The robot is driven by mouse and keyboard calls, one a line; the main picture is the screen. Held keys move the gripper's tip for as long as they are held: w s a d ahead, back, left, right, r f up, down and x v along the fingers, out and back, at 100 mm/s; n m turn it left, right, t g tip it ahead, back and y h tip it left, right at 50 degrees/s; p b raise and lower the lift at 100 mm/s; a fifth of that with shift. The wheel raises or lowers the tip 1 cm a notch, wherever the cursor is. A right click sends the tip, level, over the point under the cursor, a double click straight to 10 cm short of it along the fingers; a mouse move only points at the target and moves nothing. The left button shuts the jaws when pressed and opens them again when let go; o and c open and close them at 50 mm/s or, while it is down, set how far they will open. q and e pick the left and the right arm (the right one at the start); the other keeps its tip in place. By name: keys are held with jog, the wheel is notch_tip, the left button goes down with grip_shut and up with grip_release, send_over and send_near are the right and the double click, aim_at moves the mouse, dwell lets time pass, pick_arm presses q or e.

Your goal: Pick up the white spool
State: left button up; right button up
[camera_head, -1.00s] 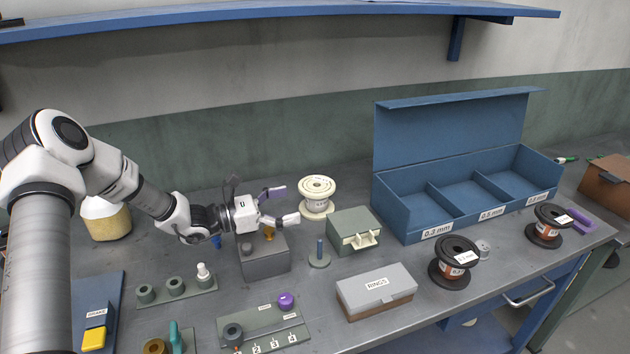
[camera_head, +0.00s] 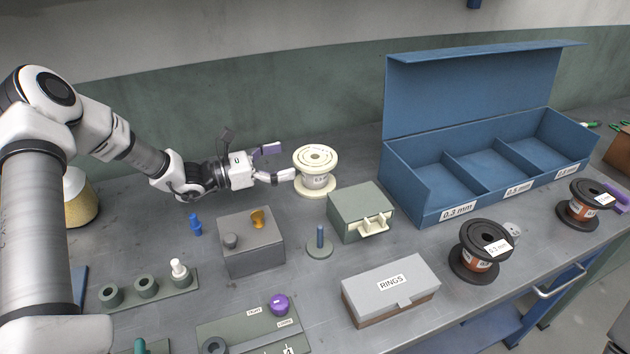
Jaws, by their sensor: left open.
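The white spool (camera_head: 316,182) stands upright on the grey workbench, left of the blue compartment box. It has cream flanges and a printed label on its core. My left gripper (camera_head: 279,163) is just left of the spool, pointing right toward it. Its two fingers are spread apart, one with a purple pad, and nothing is between them. The nearer fingertip is very close to the spool's edge; I cannot tell whether it touches. My right gripper is not in view.
A blue three-compartment box (camera_head: 409,193) stands at the right. A green-grey drawer box (camera_head: 352,206) sits right in front of the spool, and a grey box (camera_head: 250,248) stands nearer the left arm. Dark spools (camera_head: 479,268) and a RINGS box (camera_head: 390,287) occupy the front right.

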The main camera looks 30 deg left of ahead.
aim_at(315, 168)
pick_arm(q)
jog(key=f+b, duration=0.1)
jog(key=f, duration=0.1)
jog(key=f+b, duration=0.1)
jog(key=f, duration=0.1)
jog(key=w+f+b, duration=0.1)
jog(key=shift+a+f+b, duration=0.2)
jog(key=shift+f+b, duration=0.1)
jog(key=shift+f, duration=0.1)
jog(key=shift+w+d+r, duration=0.15)
jog(key=shift+d, duration=0.15)
jog(key=x, duration=0.7)
jog(key=shift+d+r+p, duration=0.15)
jog(key=shift+r+p, duration=0.15)
jog(key=shift+p, duration=0.05)
jog(key=c, duration=1.6)
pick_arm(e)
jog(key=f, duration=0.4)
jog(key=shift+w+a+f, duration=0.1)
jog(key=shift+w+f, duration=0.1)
